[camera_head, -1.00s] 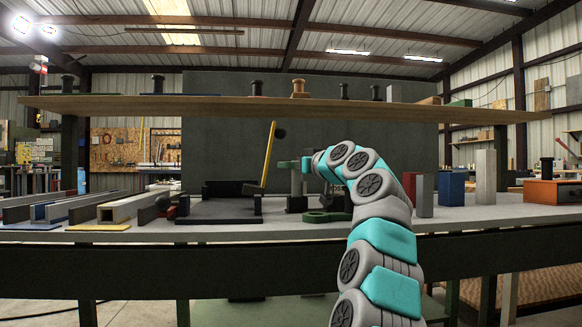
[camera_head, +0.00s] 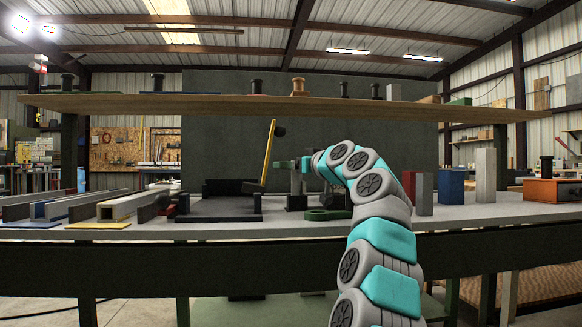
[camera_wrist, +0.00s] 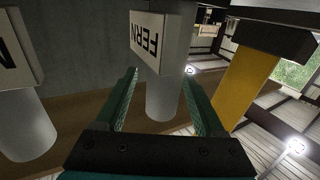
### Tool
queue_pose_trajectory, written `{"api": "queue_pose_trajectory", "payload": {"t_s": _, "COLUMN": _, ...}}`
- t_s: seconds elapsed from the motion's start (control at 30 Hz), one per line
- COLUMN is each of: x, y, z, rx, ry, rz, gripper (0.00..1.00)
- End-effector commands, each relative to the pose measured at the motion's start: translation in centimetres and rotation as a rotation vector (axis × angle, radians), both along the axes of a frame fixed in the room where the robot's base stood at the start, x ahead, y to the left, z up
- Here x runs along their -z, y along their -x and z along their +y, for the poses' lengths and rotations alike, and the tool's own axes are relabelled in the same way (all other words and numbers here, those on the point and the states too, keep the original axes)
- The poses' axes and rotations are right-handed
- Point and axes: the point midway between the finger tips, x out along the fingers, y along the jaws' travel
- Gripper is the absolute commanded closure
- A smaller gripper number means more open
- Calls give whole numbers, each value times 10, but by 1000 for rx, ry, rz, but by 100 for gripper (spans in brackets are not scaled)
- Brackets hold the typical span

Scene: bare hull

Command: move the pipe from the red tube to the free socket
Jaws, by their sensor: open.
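In the wrist view my gripper (camera_wrist: 162,77) is open, its two green fingers on either side of a pale grey cylinder (camera_wrist: 163,98) with a white block labelled FERN (camera_wrist: 150,40). I cannot tell whether the fingers touch it. A second grey cylinder (camera_wrist: 24,125) with a white label block stands to the left. In the head view my gripper (camera_head: 291,165) is small, at the middle of the bench, partly hidden by my arm. I cannot make out which thing is the pipe, the red tube or the free socket.
A yellow bar (camera_head: 268,153) with a black knob stands beside my gripper, also close in the wrist view (camera_wrist: 244,88). A black tray (camera_head: 218,207) lies left, a green ring (camera_head: 328,214) below. Red (camera_head: 424,194) and blue blocks (camera_head: 450,188) stand right. A wooden shelf (camera_head: 220,107) hangs above.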

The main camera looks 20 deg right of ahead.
Motion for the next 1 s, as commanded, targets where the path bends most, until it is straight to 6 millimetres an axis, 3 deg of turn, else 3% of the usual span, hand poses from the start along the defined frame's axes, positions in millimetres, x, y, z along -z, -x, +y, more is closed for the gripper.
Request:
{"api": "queue_pose_trajectory", "payload": {"t_s": 0.17, "x": -11, "y": -1, "z": -1, "rx": 1, "ry": 3, "rz": 3, "gripper": 29}}
{"api": "queue_pose_trajectory", "payload": {"t_s": 0.4, "x": -41, "y": 0, "z": -3, "rx": 5, "ry": 1, "rz": -1, "gripper": 29}}
{"api": "queue_pose_trajectory", "payload": {"t_s": 0.57, "x": -34, "y": 14, "z": 4, "rx": 0, "ry": -1, "rz": -3, "gripper": 29}}
{"api": "queue_pose_trajectory", "payload": {"t_s": 1.0, "x": -39, "y": 47, "z": 13, "rx": -2, "ry": -2, "rz": -1, "gripper": 29}}
